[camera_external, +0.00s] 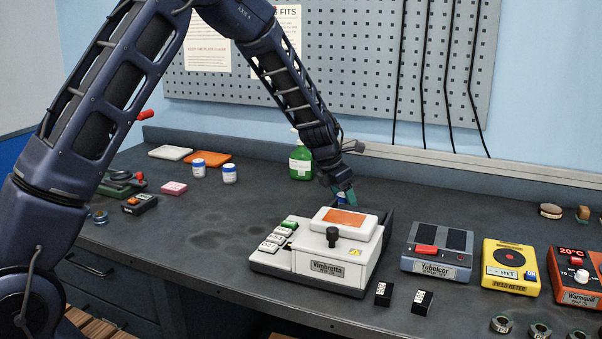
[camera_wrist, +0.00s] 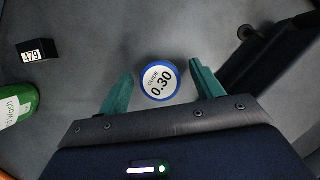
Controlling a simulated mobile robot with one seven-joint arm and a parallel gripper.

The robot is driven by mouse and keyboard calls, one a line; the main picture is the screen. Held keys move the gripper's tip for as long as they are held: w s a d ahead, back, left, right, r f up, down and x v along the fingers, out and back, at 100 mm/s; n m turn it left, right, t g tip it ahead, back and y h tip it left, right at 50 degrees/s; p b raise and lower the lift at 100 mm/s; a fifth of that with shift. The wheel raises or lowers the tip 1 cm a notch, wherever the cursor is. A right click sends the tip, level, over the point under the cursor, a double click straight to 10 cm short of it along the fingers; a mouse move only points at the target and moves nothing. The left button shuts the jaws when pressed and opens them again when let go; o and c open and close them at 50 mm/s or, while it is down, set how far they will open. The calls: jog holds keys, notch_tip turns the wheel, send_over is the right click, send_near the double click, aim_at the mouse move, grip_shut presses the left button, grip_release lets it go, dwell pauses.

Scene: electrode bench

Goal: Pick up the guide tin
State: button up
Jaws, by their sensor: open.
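The guide tin is a small round tin with a blue rim and a white lid reading "Guide 0.30" (camera_wrist: 160,84). It stands on the dark bench, with its lid facing the wrist camera. In the outside view only a little of its blue side shows (camera_external: 342,199), behind the white Vimbretta device and under my gripper (camera_external: 344,190). In the wrist view my gripper (camera_wrist: 161,74) is open, with one green finger on each side of the tin. Small gaps show between the fingers and the tin. How far the fingertips are above the bench is unclear.
A green wash bottle (camera_external: 300,160) stands just left of my gripper. The Vimbretta device (camera_external: 322,268) is in front, and a dark part (camera_wrist: 270,55) lies close to the right finger. A black block marked 479 (camera_wrist: 38,50) sits at upper left in the wrist view.

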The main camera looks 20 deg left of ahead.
jog(key=shift+x, duration=1.05)
jog(key=shift+c, duration=0.5)
jog(key=c, duration=1)
jog(key=shift+c, duration=0.2)
